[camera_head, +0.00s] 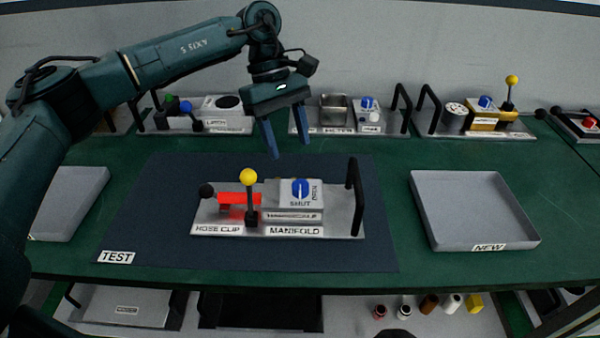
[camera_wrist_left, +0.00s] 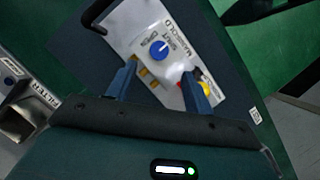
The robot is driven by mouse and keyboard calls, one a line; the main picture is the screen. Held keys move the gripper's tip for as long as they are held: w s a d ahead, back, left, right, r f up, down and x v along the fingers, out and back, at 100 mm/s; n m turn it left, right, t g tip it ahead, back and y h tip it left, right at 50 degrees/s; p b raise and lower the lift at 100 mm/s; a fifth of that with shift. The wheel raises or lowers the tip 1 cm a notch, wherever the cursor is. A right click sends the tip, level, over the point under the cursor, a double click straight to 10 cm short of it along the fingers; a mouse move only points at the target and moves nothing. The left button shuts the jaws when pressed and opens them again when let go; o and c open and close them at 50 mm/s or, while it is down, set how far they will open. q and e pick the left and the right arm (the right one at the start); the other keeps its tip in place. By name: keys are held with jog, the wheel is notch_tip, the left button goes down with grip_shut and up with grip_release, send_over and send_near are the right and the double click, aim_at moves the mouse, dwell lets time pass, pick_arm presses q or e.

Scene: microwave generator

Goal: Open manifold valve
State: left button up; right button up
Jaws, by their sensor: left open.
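The manifold plate (camera_head: 340,228) lies on the dark TEST mat (camera_head: 150,220), with a black handle at its right end. On it a light box carries a round blue valve knob (camera_head: 300,190) with a white pointer, between SHUT and OPEN lettering. The knob also shows in the left wrist view (camera_wrist_left: 159,48). A yellow-topped lever (camera_head: 249,178) and a red hose clip part (camera_head: 232,198) stand left of the box. My left gripper (camera_head: 291,150) is open and empty, above and behind the box, fingers pointing down, apart from the knob. My right gripper is not in view.
A grey NEW tray (camera_head: 425,225) stands right of the mat, another grey tray (camera_head: 70,200) at left. Several module plates with black handles line the back, including the filter plate (camera_head: 390,127). Bare green table lies between mat and NEW tray.

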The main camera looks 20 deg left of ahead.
aim_at(300, 184)
pick_arm(q)
jog(key=p+x, duration=0.1)
jog(key=x, duration=0.7)
jog(key=shift+d+f, duration=0.1)
jog(key=shift+f, duration=0.05)
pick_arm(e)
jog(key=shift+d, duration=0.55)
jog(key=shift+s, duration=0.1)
pick_arm(q)
jog(key=c, duration=1)
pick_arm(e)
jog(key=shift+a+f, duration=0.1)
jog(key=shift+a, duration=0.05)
